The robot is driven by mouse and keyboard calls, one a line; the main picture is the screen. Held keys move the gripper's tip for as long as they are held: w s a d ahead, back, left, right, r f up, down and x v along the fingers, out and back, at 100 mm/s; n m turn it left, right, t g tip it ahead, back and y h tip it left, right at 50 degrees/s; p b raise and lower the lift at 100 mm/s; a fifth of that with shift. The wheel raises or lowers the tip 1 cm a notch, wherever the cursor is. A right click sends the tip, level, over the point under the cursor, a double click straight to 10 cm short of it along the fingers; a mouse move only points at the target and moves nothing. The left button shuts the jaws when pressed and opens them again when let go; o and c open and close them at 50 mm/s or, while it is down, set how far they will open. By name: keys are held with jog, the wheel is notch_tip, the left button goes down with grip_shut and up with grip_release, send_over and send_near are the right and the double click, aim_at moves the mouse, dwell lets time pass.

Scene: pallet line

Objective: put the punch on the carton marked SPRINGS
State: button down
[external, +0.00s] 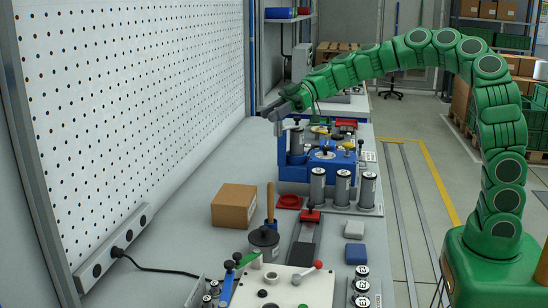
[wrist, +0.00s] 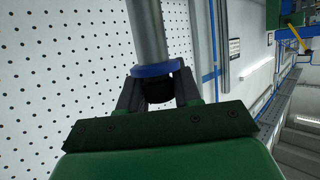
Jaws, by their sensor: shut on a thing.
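My gripper (external: 279,108) is raised over the back of the bench in the external view, near the blue machine. In the wrist view my gripper (wrist: 157,88) is shut on a grey rod with a blue collar and a black end (wrist: 147,32). The rod looks like the punch, and its far end is cut off at the picture's top. A plain brown carton (external: 232,206) sits on the bench at the left, well in front of my gripper. I cannot read any marking on it, so I cannot tell if it is the one marked SPRINGS.
A blue fixture (external: 327,166) stands below and right of my gripper, with grey cylinders (external: 342,187) in front. A wooden-handled tool (external: 270,203) stands upright beside the carton. A white perforated panel (external: 130,110) bounds the left. Bare bench lies behind the carton.

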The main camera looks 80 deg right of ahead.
jog(key=s+a, duration=0.5)
jog(key=a, duration=0.1)
send_over(240, 196)
jog(key=shift+f, duration=7.2)
jog(key=shift+a+f+n+g, duration=0.1)
jog(key=shift+f+n+g, duration=0.2)
jog(key=shift+f, duration=1.25)
jog(key=c, duration=0.8)
grip_release()
